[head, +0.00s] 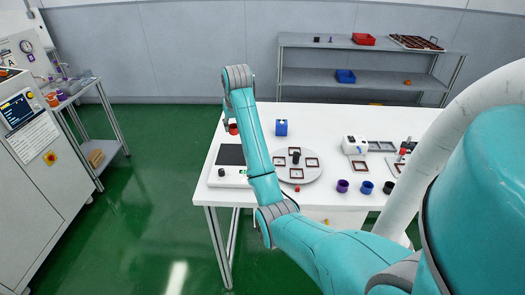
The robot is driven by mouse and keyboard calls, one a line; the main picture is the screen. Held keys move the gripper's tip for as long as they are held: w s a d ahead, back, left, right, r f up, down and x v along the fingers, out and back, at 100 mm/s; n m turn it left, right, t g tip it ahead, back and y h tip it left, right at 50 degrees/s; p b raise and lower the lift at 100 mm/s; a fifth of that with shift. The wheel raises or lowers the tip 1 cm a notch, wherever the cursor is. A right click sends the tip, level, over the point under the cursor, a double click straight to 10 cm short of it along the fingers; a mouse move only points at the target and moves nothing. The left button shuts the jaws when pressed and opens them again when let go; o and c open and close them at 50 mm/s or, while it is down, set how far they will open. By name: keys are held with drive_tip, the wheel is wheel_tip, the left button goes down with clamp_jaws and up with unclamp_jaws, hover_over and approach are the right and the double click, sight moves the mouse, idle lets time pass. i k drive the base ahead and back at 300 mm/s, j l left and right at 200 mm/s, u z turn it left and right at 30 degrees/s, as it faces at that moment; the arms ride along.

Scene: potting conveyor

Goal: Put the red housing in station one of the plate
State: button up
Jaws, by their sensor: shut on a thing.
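My gripper (229,126) is at the back left of the white table, partly hidden behind my arm. It is shut on a small red object that looks like the red housing (234,129). The housing is small in this view, and I cannot tell whether it touches the table. The plate (311,178) is a round grey disc in the middle of the table, right of my arm. It bears several brown square frames around a dark centre knob. The gripper is apart from the plate, to its back left. I cannot read any station marks.
A blue block (281,128) stands behind the plate. A white device with a dark panel (229,157) lies left of it. Purple (342,186), blue (367,187) and black (389,187) cups stand at front right. A white machine (354,145) is farther back.

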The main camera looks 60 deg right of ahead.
sight(296, 174)
drive_tip(key=k+l+u, duration=0.2)
drive_tip(key=k+l, duration=0.2)
drive_tip(key=k+l+u, duration=0.2)
drive_tip(key=k+l, duration=0.15)
drive_tip(key=k+l+u, duration=0.2)
drive_tip(key=k, duration=0.4)
